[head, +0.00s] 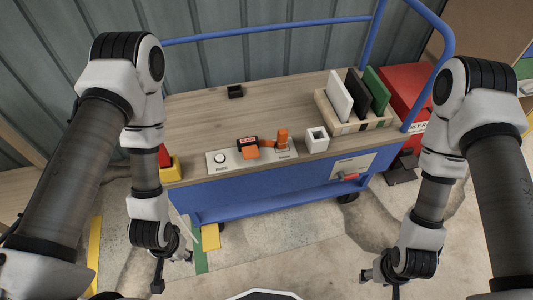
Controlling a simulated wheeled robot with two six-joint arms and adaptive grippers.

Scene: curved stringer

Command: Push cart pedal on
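The cart has a wooden top (195,115) and a blue frame with a side panel (260,192). I cannot tell for sure which part is its pedal. A small yellow block (210,237) shows low at the cart's near left corner, and a white plate (352,165) with a red lever (348,177) is on the side panel's right. My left gripper (173,272) hangs above the floor, left of and nearer than the yellow block, fingers apart and empty. My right gripper (381,283) hangs over the floor right of the cart's near side, fingers apart and empty.
On the cart top are a control plate (220,160) with orange parts, a white square holder (316,139), a small black box (235,91) and a wooden rack (335,115) with panels. A red box (405,85) stands behind right. The floor (290,255) in front is clear.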

